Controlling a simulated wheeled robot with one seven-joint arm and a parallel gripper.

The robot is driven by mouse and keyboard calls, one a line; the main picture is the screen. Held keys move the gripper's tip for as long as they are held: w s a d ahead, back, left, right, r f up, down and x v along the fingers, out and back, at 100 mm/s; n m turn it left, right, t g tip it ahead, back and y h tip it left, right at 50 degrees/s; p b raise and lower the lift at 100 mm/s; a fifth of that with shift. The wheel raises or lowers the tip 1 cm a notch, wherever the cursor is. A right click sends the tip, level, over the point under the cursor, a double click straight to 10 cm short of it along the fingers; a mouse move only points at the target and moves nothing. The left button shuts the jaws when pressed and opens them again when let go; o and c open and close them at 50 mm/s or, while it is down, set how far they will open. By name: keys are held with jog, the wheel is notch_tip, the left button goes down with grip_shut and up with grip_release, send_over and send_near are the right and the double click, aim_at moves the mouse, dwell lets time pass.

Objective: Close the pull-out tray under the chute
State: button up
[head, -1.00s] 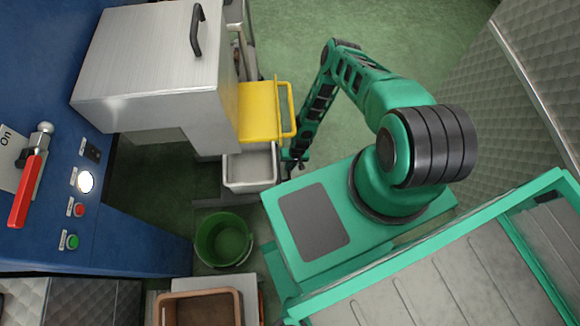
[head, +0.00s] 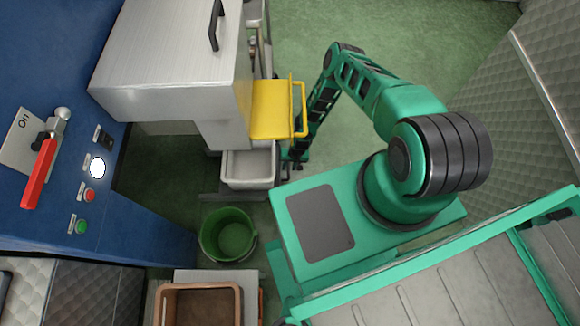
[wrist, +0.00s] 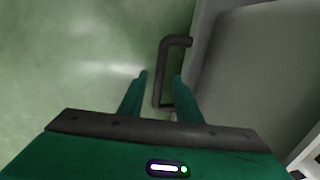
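The pull-out tray (head: 249,168) is a light grey open-topped bin under the yellow chute (head: 271,108) of the steel machine. Part of it sticks out below the chute, and its inside looks empty. My gripper (head: 296,158) is low beside its right side, small and dark in the head view. In the wrist view the tray's dark U-shaped handle (wrist: 163,75) is close to my open gripper (wrist: 161,84). The handle's long bar appears between the two fingers; I cannot tell whether they touch it. The tray's grey wall (wrist: 245,70) fills the right.
A green bucket (head: 228,236) stands on the floor in front of the tray, with a brown crate (head: 199,289) nearer. A blue control panel (head: 60,195) with a red lever is at left. Green floor (head: 400,40) is clear beyond my arm.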

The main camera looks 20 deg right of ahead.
jog(key=shift+r, duration=0.55)
notch_tip(320, 180, up, 7)
jog(key=d, duration=0.1)
jog(key=shift+s+d+f, duration=0.15)
jog(key=shift+s, duration=0.05)
